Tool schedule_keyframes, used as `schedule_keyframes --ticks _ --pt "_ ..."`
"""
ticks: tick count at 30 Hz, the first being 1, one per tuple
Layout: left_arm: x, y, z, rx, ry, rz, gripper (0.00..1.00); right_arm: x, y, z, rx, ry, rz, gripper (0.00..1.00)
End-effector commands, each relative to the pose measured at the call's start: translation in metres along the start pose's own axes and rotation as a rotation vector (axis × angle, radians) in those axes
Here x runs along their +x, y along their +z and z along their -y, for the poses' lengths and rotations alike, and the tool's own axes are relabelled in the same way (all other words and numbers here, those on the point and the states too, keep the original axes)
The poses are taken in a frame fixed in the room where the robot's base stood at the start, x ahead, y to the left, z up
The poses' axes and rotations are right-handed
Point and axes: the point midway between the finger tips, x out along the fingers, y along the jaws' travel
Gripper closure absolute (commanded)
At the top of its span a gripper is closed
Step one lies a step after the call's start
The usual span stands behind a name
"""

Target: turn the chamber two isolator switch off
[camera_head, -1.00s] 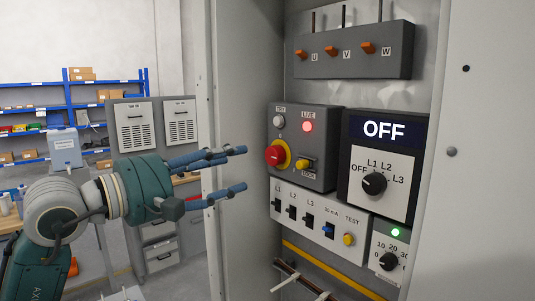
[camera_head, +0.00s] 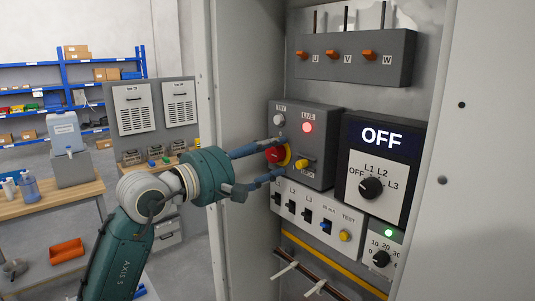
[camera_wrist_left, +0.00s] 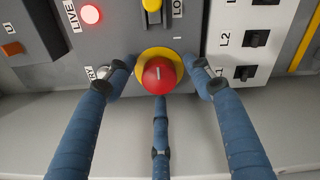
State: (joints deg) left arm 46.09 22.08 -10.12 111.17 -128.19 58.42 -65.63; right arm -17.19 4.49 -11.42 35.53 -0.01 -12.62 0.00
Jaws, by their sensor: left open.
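The isolator switch, a red rotary knob (camera_head: 275,155) on a yellow plate, sits on the grey control box (camera_head: 318,148) inside the cabinet. In the left wrist view the red knob (camera_wrist_left: 159,75) is near the middle, with a white line on its face. My left gripper (camera_head: 279,158) is open, its blue fingers pointing at the box. In the left wrist view two fingertips are on either side of the knob and the third is below it. I cannot tell whether any finger touches it. The red LIVE lamp (camera_head: 307,127) is lit. My right gripper is out of view.
A yellow lock lever (camera_head: 303,164) sits close beside the knob. Breakers (camera_head: 308,214) are below, a selector dial (camera_head: 371,188) under an OFF display (camera_head: 381,137) is to the right. The cabinet's left wall (camera_head: 243,90) stands close to the arm.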

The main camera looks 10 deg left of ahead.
Motion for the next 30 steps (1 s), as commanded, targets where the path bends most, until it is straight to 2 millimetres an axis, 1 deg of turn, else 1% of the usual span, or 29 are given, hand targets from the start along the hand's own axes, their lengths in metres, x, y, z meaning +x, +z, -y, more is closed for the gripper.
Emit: schedule_keyframes --ticks 1,2,3,8,9,20,26,30 --pt "0.000 0.000 0.000 0.000 0.000 0.000 0.47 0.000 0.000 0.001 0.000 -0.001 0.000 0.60" --pt "0.000 0.000 0.000 0.000 0.000 0.000 0.51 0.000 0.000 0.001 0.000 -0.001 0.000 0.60" --pt "0.000 0.000 0.000 0.000 0.000 0.000 0.59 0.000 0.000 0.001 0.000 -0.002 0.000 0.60" --pt "0.000 0.000 0.000 -0.001 0.000 0.000 0.91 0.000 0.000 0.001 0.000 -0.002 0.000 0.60" --pt "0.000 0.000 0.000 -0.001 0.000 0.000 0.92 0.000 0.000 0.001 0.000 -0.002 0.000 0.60" --pt "0.000 -0.001 0.001 -0.027 -0.002 -0.002 0.93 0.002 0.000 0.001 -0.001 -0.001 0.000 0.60" --pt "-0.001 -0.001 0.001 -0.118 -0.005 -0.005 0.93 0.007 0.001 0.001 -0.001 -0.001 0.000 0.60" --pt "-0.001 -0.002 0.001 -0.225 -0.011 -0.008 0.93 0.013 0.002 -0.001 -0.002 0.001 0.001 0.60"
